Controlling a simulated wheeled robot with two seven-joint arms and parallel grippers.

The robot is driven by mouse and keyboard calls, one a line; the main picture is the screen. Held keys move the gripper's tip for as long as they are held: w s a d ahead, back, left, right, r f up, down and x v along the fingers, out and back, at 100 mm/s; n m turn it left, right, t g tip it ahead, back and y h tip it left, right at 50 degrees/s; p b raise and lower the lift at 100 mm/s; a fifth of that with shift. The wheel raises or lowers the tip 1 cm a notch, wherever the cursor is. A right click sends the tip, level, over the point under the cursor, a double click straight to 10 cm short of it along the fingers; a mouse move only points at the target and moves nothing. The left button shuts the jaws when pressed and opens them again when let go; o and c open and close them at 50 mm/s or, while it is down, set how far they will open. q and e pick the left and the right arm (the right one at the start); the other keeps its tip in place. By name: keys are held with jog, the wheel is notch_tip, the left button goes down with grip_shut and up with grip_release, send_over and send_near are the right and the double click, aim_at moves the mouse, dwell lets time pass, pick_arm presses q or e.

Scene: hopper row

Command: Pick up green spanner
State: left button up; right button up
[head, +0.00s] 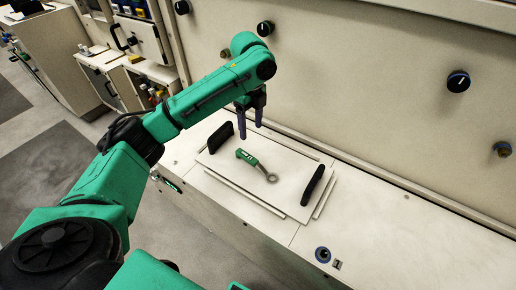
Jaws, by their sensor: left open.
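The green spanner (249,158) lies flat on a pale rectangular board (283,198). Its green handle points up-left and its grey ring end points down-right. My left gripper (251,128) hangs above the board's far side, fingers pointing down, just beyond the handle end in the picture. Its two dark fingers are apart, with nothing between them. The gripper appears clear of the spanner. My right gripper is not in view.
Black handles stand at the board's left (220,137) and right (313,185) ends. A cream panel with dark knobs (458,81) rises behind the bench. The bench top (400,228) to the right is mostly clear, with a round dark fitting (323,254) near the front.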

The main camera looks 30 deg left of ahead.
pick_arm(q)
send_over(250, 158)
jog(key=f, duration=0.5)
jog(key=shift+s+f+b, duration=0.35)
jog(key=shift+f, duration=0.05)
jog(key=f, duration=0.7)
jog(key=shift+w+a+b, duration=0.1)
jog(key=shift+w+b, duration=0.25)
jog(key=shift+f, duration=0.2)
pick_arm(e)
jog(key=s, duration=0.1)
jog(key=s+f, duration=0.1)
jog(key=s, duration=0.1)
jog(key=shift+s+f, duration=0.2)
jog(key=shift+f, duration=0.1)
pick_arm(q)
grip_shut()
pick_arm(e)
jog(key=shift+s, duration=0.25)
